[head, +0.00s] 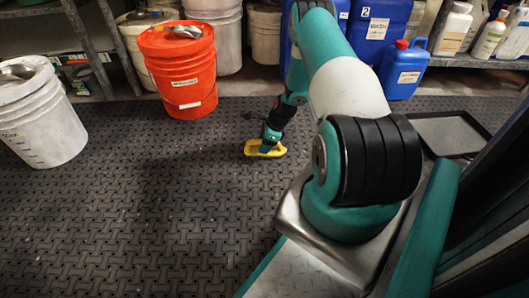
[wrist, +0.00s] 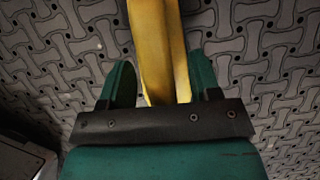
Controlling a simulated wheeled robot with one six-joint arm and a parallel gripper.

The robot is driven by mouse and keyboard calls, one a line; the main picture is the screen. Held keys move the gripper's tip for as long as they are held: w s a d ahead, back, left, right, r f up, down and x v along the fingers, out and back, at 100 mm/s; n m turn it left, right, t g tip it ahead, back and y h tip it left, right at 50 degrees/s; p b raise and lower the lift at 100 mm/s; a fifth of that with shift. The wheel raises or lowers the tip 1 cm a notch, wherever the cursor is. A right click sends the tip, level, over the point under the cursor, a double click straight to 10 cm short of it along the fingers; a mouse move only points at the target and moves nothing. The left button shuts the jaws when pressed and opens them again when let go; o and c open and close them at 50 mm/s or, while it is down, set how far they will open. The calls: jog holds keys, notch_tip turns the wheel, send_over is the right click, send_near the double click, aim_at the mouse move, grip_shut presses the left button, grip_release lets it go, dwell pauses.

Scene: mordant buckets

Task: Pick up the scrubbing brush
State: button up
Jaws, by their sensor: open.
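The scrubbing brush (head: 264,149) shows as a small yellow shape low over the dark floor mat in the head view; my arm partly hides it. In the wrist view its yellow body (wrist: 158,45) runs from the top edge down between my two green fingers. My gripper (wrist: 161,78) is open, with a finger on each side of the brush. A gap shows on the left; the right finger is close to the brush, and I cannot tell if it touches. In the head view my gripper (head: 270,138) is right at the brush. Bristles are not visible.
An orange bucket (head: 180,78) stands behind left, and a white bucket (head: 42,120) at the far left. A blue jug (head: 404,72) stands at the back right. A black tray (head: 452,133) lies on the right. The mat (head: 150,210) in front is clear.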

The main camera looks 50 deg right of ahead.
jog(key=c, duration=1.1)
jog(key=shift+o, duration=0.2)
jog(key=shift+r, duration=0.1)
notch_tip(320, 180, up, 20)
jog(key=p, duration=1.1)
jog(key=shift+p, duration=0.4)
